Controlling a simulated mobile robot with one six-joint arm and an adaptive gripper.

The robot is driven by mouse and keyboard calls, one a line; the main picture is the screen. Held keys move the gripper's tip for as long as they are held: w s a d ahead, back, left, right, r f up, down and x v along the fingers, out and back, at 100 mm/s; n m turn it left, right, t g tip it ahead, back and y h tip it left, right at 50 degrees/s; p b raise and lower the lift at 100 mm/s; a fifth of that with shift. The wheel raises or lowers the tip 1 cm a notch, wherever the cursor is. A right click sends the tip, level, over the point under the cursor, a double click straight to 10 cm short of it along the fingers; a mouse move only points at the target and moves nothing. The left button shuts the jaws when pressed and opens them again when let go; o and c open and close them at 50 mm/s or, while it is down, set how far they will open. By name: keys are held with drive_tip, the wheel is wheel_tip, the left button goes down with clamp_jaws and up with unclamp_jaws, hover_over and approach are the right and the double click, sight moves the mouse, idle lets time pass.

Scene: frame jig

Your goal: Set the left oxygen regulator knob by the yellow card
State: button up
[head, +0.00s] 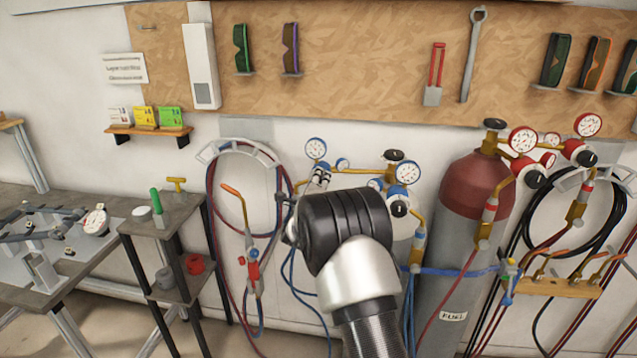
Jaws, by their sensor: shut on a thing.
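The left oxygen regulator, with its large blue-rimmed gauge (316,149) and a small gauge (343,164), is on the wall side left of centre. My gripper (319,180) reaches to the regulator body just below these gauges. My black and silver wrist hides most of the gripper and the knob between its fingers. The gripper is shut on the knob. The knob's pointer and marks cannot be seen. The yellow card (145,117) stands on a small wooden wall shelf (148,132) between a white card and a green card. Its writing is too small to read.
A second oxygen regulator (398,207) stands close on the right, beside a red-topped fuel cylinder (470,210). Hoses hang on a wall bracket (238,150) at the left. A small stand (165,215) and a workbench are farther left.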

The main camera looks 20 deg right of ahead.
drive_tip(key=m, duration=0.3)
drive_tip(key=shift+m, duration=2.1)
drive_tip(key=o, duration=1.1)
drive_tip(key=v, duration=1.2)
